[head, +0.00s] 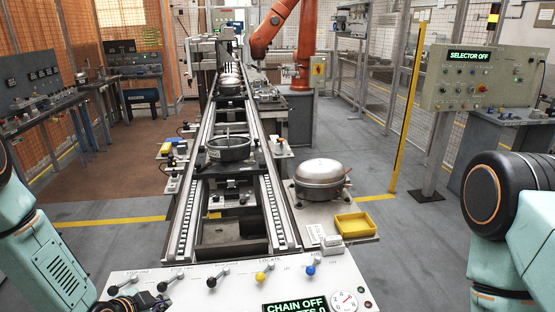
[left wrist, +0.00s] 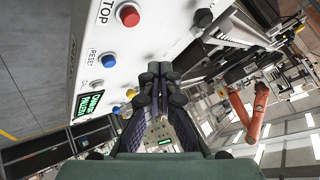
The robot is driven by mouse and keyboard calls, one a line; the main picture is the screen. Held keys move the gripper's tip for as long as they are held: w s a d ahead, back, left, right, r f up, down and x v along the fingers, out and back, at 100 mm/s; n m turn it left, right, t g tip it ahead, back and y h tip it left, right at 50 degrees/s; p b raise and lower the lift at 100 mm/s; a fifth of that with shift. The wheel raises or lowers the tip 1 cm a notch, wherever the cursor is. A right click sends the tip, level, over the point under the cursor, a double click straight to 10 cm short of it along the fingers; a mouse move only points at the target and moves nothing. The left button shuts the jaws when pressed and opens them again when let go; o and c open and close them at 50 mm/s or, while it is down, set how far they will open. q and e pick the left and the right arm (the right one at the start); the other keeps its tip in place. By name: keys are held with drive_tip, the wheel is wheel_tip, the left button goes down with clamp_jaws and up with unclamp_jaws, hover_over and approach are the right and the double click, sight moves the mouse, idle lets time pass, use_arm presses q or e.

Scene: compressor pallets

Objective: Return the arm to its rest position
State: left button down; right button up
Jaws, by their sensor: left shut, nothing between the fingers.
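My left gripper (head: 122,303) shows at the bottom left of the head view, beside the left end of the white control panel (head: 235,290). It is dark and partly cut off by the lower edge. In the left wrist view my left gripper (left wrist: 160,82) has its two black fingers together, with nothing between them. The panel (left wrist: 95,50) lies to the left of the fingers there, with red, blue and yellow buttons. In the head view my left arm comes in from the left and my right arm stands at the right edge. My right gripper is out of view.
The panel carries levers with black, yellow and blue knobs and a display (head: 295,305) reading CHAIN OFF. Behind it runs a conveyor (head: 187,215) with pallets. A silver compressor (head: 320,180) and a yellow tray (head: 355,226) stand right of it. A SELECTOR OFF cabinet (head: 480,88) stands farther right.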

use_arm(q)
drive_tip(key=s+d+f+n+g+b, duration=0.2)
drive_tip(key=s+f+b, duration=0.3)
drive_tip(key=s, duration=0.5)
drive_tip(key=s+d+f+n+g+y+b, duration=0.1)
drive_tip(key=s+d+f+n+g+b, duration=0.2)
drive_tip(key=s+f, duration=0.6)
drive_tip(key=s+d+f+n+g+b, duration=0.3)
drive_tip(key=s+f+b, duration=0.4)
drive_tip(key=s, duration=0.4)
drive_tip(key=shift+s+d+f+n+g+y+b, duration=0.2)
drive_tip(key=shift+s+f+n+g+y+b, duration=0.25)
drive_tip(key=shift+n, duration=0.45)
drive_tip(key=shift+w+r, duration=0.1)
drive_tip(key=shift+r, duration=0.15)
drive_tip(key=shift+w, duration=0.15)
